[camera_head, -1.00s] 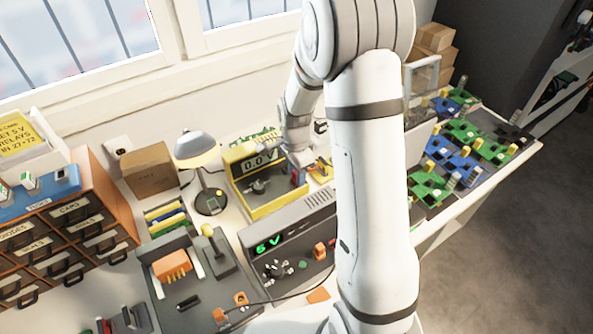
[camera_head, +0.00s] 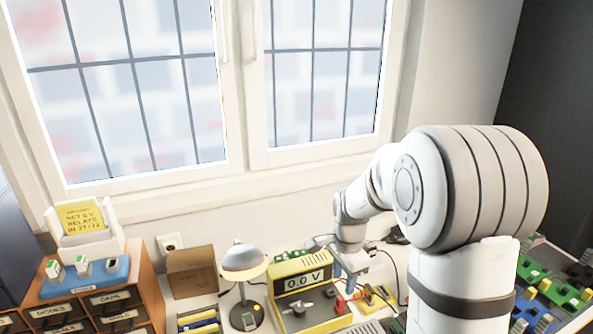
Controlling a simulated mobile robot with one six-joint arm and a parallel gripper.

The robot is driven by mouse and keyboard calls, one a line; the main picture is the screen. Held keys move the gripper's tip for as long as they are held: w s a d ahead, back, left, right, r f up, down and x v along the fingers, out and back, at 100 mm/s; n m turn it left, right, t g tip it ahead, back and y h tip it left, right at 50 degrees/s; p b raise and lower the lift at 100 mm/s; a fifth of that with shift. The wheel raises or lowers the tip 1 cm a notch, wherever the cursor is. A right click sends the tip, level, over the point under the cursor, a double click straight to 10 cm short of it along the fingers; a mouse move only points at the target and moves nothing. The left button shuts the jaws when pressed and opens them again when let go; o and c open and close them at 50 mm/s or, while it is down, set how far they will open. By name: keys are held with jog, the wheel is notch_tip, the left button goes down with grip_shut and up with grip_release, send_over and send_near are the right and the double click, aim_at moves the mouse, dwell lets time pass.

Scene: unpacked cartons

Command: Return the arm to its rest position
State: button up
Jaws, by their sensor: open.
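My white arm stands at the right of the view, its large elbow joint bent and its forearm reaching down and left.
Orange drawers (camera_head: 147,290) stand at the left. Green circuit boards (camera_head: 548,290) lie at the right behind my arm. A window spans the back wall.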

jog(key=s+r+n+t, duration=0.1)
jog(key=s+r+n, duration=0.4)
jog(key=s, duration=0.5)
jog(key=s+r+n+t, duration=0.2)
jog(key=s+r+n, duration=0.3)
jog(key=s+n, duration=0.3)
jog(key=shift+s+d+r+n, duration=0.3)
jog(key=shift+s+r, duration=0.05)
jog(key=shift+s, duration=0.95)
jog(key=shift+c, duration=0.5)
jog(key=shift+s, duration=0.1)
